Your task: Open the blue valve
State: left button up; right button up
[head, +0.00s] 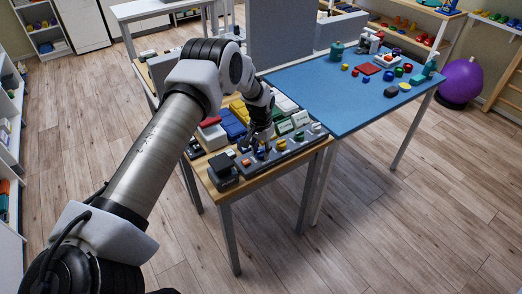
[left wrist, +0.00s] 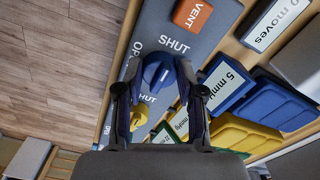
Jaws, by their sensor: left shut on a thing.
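The blue valve (left wrist: 158,72) is a round knob with a short pale mark, on a grey panel (left wrist: 205,45). In the left wrist view the word SHUT stands beside it, and another label is cut off behind a finger. My left gripper (left wrist: 158,88) has a dark finger on each side of the knob and is shut on it. In the head view my left gripper (head: 259,136) reaches down to the grey panel (head: 298,146) at the table's front; the knob is too small to make out there. My right gripper does not show.
A yellow valve (left wrist: 140,117) sits close to the blue one, partly behind a finger. An orange VENT button (left wrist: 193,14) is on the same panel. Blue and yellow bins (left wrist: 275,103) and label cards stand beside it. A blue-topped table (head: 330,100) with small objects adjoins behind.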

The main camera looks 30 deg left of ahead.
pick_arm(q)
jog(key=shift+f+n, duration=0.15)
jog(key=shift+n, duration=0.35)
jog(key=n, duration=0.2)
jog(key=shift+n, duration=0.4)
jog(key=n, duration=0.4)
jog(key=shift+n, duration=0.3)
jog(key=n, duration=0.5)
jog(key=shift+d, duration=0.1)
jog(key=n, duration=0.4)
jog(key=shift+f+p, duration=0.1)
jog(key=shift+p, duration=0.2)
jog(key=shift+n, duration=0.4)
